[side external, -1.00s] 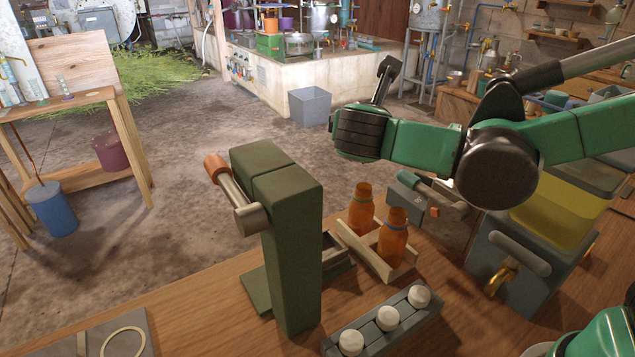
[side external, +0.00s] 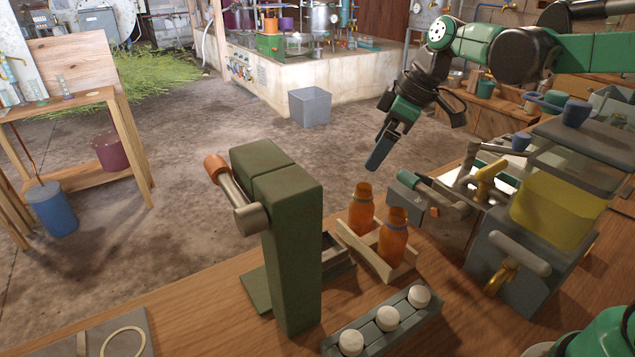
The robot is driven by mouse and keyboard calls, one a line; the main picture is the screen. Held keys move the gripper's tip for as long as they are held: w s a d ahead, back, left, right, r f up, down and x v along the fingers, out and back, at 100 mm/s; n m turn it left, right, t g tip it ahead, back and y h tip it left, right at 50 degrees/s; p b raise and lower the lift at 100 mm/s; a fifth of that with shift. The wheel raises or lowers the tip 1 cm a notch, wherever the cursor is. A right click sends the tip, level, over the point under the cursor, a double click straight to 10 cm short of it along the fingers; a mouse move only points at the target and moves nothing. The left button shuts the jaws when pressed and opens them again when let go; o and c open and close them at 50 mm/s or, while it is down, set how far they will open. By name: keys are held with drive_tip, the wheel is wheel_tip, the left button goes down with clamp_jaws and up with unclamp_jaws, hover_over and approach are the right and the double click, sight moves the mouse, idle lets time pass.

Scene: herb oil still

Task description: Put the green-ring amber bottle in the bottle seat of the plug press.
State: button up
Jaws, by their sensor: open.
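Two amber bottles stand upright in a wooden rack (side external: 374,262) on the bench. The nearer bottle (side external: 393,248) has a blue-grey ring at its neck. The farther bottle (side external: 360,215) shows a ring too small and dark to name its colour surely. The green plug press (side external: 292,255) stands left of the rack, its lever with an orange end (side external: 215,167) pointing up left. A grey part at its foot (side external: 333,250), perhaps the bottle seat, is mostly hidden behind the column. My gripper (side external: 376,158) is open and empty, tilted downward, above and beyond the farther bottle, apart from it.
A grey tray (side external: 369,340) with three white plugs lies in front of the rack. A grey apparatus with a yellow-filled tank (side external: 555,208) and a grey device with a lever (side external: 411,200) stand to the right. A ring lies on a board (side external: 95,335) at left.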

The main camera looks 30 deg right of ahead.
sight(361, 204)
wheel_tip(361, 204, down, 7)
drive_tip(key=shift+f, duration=0.1)
drive_tip(key=shift+x, duration=2.8)
clamp_jaws()
